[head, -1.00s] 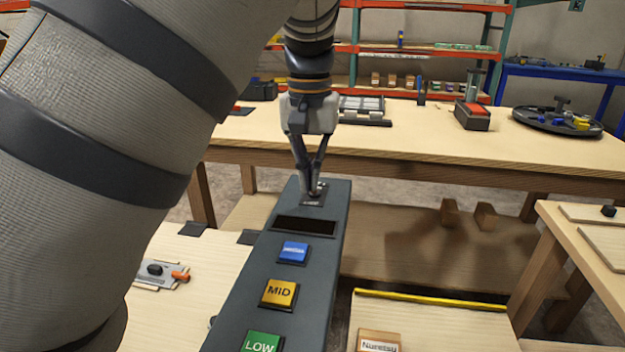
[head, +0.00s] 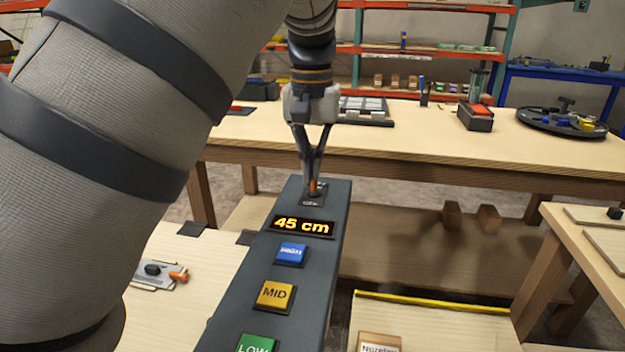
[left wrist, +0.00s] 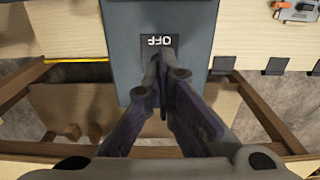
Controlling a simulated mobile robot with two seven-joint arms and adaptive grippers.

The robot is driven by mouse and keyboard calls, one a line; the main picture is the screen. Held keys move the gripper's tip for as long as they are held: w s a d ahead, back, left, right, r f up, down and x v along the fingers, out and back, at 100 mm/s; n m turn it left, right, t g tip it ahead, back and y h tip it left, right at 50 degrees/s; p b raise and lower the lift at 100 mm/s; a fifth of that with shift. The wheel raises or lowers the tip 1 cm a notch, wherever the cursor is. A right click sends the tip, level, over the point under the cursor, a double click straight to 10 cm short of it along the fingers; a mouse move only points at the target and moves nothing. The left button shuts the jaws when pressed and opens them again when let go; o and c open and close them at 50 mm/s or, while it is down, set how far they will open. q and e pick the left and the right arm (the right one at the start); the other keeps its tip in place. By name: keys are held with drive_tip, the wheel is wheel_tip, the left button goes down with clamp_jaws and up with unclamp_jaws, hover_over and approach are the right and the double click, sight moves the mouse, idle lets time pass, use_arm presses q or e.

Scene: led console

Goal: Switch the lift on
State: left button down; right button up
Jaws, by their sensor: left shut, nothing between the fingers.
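The dark grey console (head: 318,262) stands in the middle of the head view. Its display (head: 302,226) is lit and reads "45 cm". Below it are a blue button (head: 291,253), a yellow MID button (head: 275,294) and a green LOW button (head: 257,344). The switch (head: 313,199) is at the console's far end, with a small orange part showing at the fingertips. My left gripper (head: 311,180) is shut and empty, its tips at the switch. In the left wrist view the switch plate (left wrist: 159,42) reads OFF upside down; the fingers partly hide the switch.
A long wooden table (head: 420,150) lies behind, with a dark box with a red top (head: 476,116) and a round black tray (head: 530,117). A grey part with an orange knob (head: 160,273) lies left of the console. A side table (head: 590,232) is at right.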

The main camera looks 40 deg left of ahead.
sight(312, 200)
use_arm(q)
drive_tip(key=shift+f, duration=0.5)
drive_tip(key=shift+d, duration=0.1)
use_arm(e)
drive_tip(key=shift+s+f, duration=0.15)
use_arm(q)
drive_tip(key=shift+r, duration=0.35)
wheel_tip(312, 200, up, 7)
drive_tip(key=p, duration=0.1)
drive_tip(key=shift+s, duration=0.25)
use_arm(e)
drive_tip(key=shift+w+r+t, duration=0.3)
drive_tip(key=shift+w+r, duration=0.4)
drive_tip(key=shift+w, duration=0.1)
